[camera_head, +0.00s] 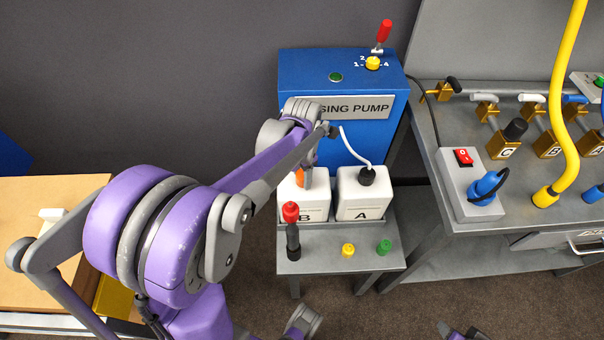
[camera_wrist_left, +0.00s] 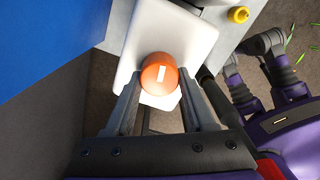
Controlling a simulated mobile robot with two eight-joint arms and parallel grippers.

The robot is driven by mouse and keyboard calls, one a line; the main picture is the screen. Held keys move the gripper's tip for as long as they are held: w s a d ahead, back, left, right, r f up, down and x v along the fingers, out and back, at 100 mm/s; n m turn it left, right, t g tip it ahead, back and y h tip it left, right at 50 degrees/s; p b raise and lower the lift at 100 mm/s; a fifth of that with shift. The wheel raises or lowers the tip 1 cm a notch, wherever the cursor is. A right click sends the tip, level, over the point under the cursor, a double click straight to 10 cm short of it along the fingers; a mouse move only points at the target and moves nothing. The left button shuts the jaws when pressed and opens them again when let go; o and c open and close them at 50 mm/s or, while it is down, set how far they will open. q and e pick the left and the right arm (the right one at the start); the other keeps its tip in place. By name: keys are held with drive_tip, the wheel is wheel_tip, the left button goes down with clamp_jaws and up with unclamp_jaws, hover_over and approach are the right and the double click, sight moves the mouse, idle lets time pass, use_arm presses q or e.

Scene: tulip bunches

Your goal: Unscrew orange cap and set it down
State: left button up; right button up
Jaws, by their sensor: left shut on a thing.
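The orange cap (camera_wrist_left: 160,73), with a white mark on top, sits between the fingers of my left gripper (camera_wrist_left: 160,84), which is shut on it. In the head view a sliver of the orange cap (camera_head: 299,178) shows at the top of white container B (camera_head: 313,205); my arm hides much of it. The left wrist view shows the white container (camera_wrist_left: 172,32) behind the cap. I cannot tell whether the cap is still seated on the neck. My right gripper cannot be made out.
White container A (camera_head: 363,202), with a black cap and white hose, stands right of B against the blue dosing pump (camera_head: 345,150).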

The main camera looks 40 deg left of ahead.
use_arm(q)
drive_tip(key=n, duration=0.5)
drive_tip(key=shift+d+r, duration=0.1)
drive_tip(key=o, duration=1.4)
drive_tip(key=m, duration=0.9)
drive_tip(key=shift+a, duration=0.2)
